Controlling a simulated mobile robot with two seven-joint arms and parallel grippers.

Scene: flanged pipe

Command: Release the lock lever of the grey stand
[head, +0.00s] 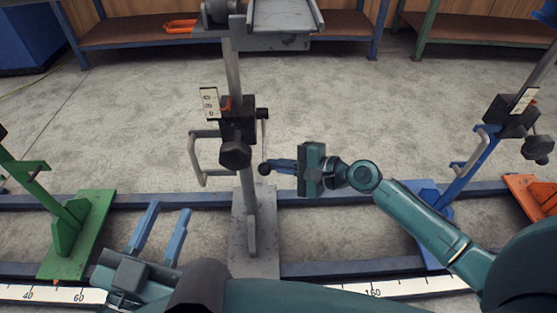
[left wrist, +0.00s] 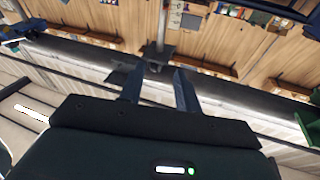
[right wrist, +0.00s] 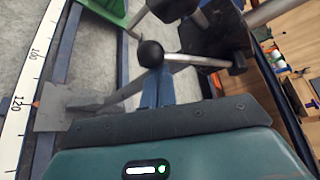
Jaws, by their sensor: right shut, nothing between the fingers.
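The grey stand (head: 254,240) stands in the middle of the head view, with a black clamp block (head: 247,116) and a dark knob (head: 235,153) on its post. Its lock lever (head: 264,138) hangs down on the block's right side and ends in a black ball, which also shows in the right wrist view (right wrist: 150,53). My right gripper (head: 271,167) is shut and empty, its fingertips right at the ball; I cannot tell whether they touch. My left gripper (head: 168,219) is open and empty, low and left of the stand's base.
A grey loop handle (head: 196,160) sticks out left of the clamp block. A green stand (head: 78,232) is at the left, a blue stand (head: 470,165) at the right. A rail (head: 130,202) and a white scale (head: 420,285) run across the floor. Workbenches (head: 130,30) line the back.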

